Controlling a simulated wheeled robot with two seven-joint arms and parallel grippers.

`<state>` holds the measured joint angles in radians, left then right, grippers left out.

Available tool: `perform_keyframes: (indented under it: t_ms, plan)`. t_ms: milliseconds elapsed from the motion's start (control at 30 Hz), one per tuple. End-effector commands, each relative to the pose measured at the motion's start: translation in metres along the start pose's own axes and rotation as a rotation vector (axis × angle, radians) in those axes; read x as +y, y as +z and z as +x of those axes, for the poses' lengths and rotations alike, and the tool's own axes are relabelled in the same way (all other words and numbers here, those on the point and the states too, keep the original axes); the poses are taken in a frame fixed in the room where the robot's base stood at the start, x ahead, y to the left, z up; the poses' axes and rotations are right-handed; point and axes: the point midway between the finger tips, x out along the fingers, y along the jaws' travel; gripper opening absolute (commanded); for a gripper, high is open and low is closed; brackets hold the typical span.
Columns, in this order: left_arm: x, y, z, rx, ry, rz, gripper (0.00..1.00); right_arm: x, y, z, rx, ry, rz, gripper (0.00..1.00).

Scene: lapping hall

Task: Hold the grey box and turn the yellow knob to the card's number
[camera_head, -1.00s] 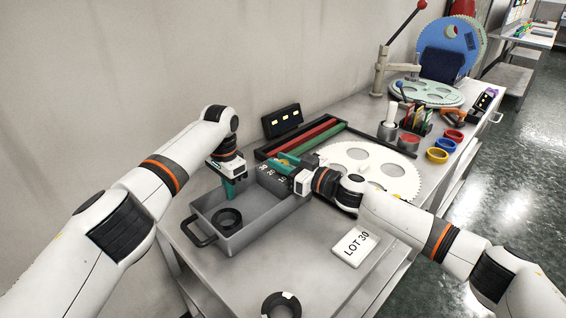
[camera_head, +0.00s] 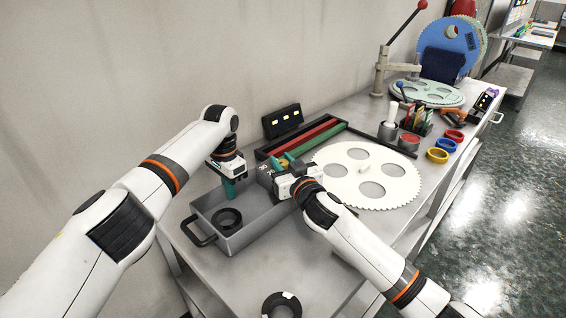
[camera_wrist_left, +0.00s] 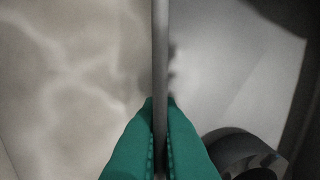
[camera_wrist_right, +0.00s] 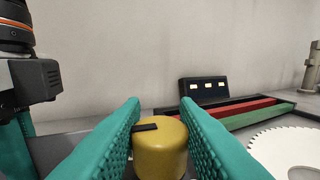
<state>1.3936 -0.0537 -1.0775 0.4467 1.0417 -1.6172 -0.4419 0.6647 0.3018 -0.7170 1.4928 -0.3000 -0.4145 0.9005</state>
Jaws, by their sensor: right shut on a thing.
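The grey box (camera_head: 262,233) stands on the bench with a black handle at its left end. My left gripper (camera_head: 230,188) is shut on the box's thin far wall; the wall also shows between the fingers in the left wrist view (camera_wrist_left: 160,60). The yellow knob (camera_wrist_right: 160,158) has a dark mark on its top, pointing left. My right gripper (camera_wrist_right: 160,125) is shut on it, one finger on each side. In the head view the right gripper (camera_head: 284,164) hides most of the knob and the numbers beside it. My right arm hides the card.
A black ring (camera_head: 228,218) lies in the box. Another black ring (camera_head: 282,305) lies at the near bench edge. A large white toothed disc (camera_head: 392,172) lies right of my right gripper. Red and green bars (camera_head: 310,140) and a black display (camera_head: 282,121) are behind.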

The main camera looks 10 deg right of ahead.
Motion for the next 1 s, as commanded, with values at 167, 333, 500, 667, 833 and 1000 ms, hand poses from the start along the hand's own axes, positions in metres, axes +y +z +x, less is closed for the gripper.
perform_keyframes:
  t_ms: [167,333,500,667,833,1000]
  plan:
    - [-0.0012,0.0008,-0.0001,0.0,-0.001,0.002,0.0,0.0016,0.0015,-0.0005,-0.002,-0.036,0.003,0.05]
    - [-0.0012,0.0008,0.0,0.0,-0.001,0.002,0.0,0.0,0.0016,-0.0006,-0.001,-0.048,0.001,0.05]
    - [-0.0011,0.0008,0.0,-0.001,0.0,0.002,0.0,-0.0002,0.0015,-0.0006,-0.001,-0.048,0.001,0.05]
    - [-0.0009,0.0007,0.0,-0.001,0.0,0.001,0.0,-0.0003,0.0013,-0.0006,-0.001,-0.048,0.002,0.39]
    - [-0.0008,0.0006,0.0,-0.001,-0.001,0.001,0.0,-0.0005,0.0007,-0.0006,0.0,-0.048,0.001,0.5]
    - [-0.0007,0.0006,-0.0001,-0.001,-0.001,0.001,0.0,-0.0006,0.0001,-0.0011,0.001,-0.048,0.001,0.5]
